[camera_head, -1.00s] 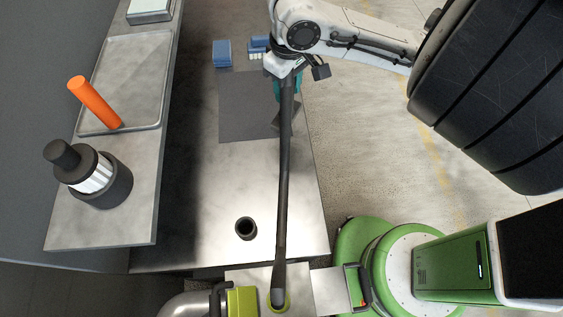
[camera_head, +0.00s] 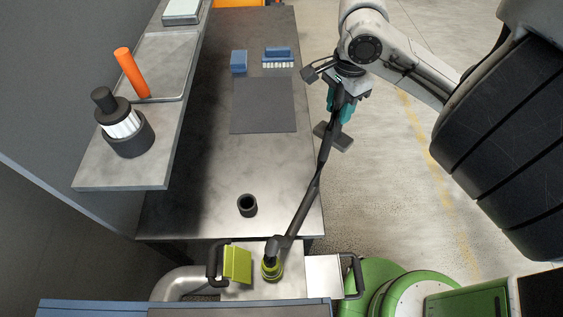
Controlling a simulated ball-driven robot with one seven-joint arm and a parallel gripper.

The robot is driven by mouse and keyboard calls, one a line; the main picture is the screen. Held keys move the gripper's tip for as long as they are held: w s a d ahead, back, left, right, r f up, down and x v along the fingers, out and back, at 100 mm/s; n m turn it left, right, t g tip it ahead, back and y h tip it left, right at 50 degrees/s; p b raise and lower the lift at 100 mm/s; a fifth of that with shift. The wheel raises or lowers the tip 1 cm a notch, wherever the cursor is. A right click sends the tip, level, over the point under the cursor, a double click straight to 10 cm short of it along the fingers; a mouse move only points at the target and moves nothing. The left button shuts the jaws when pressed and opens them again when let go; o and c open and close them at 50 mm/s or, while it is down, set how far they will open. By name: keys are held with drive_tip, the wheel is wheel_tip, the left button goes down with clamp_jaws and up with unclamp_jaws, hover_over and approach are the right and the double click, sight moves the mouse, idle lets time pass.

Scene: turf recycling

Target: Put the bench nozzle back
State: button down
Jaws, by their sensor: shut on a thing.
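The bench nozzle (camera_head: 333,137) is a dark piece with a flat, wide end. It is at the end of a long black hose (camera_head: 306,205), which runs down to a yellow-green collar (camera_head: 271,268) at the front of the bench. My gripper (camera_head: 341,110), with teal fingers, is shut on the nozzle and holds it tilted past the bench's right edge. The fingers partly hide where they grip. A black round open cup (camera_head: 247,205) stands on the bench near its front, apart from the nozzle; it looks empty.
A dark mat (camera_head: 263,105) and blue brushes (camera_head: 277,56) lie farther back on the bench (camera_head: 190,215). The left shelf (camera_head: 90,181) holds an orange cylinder (camera_head: 132,73) and a black-and-white canister (camera_head: 122,124). A yellow-green block (camera_head: 237,264) is at the front. Floor (camera_head: 390,170) is open at right.

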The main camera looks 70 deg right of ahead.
drive_tip(key=shift+w+f+b, duration=0.2)
drive_tip(key=shift+f+b, duration=0.1)
drive_tip(key=shift+b, duration=0.15)
drive_tip(key=w+a+f+b, duration=0.1)
drive_tip(key=w+f+b, duration=0.4)
drive_tip(key=w+f, duration=0.7)
drive_tip(key=shift+w+f, duration=0.2)
drive_tip(key=shift+w, duration=0.5)
drive_tip(key=shift+a, duration=0.1)
drive_tip(key=c, duration=0.8)
unclamp_jaws()
drive_tip(key=shift+f, duration=0.1)
wheel_tip(320, 180, up, 12)
drive_tip(key=p, duration=0.4)
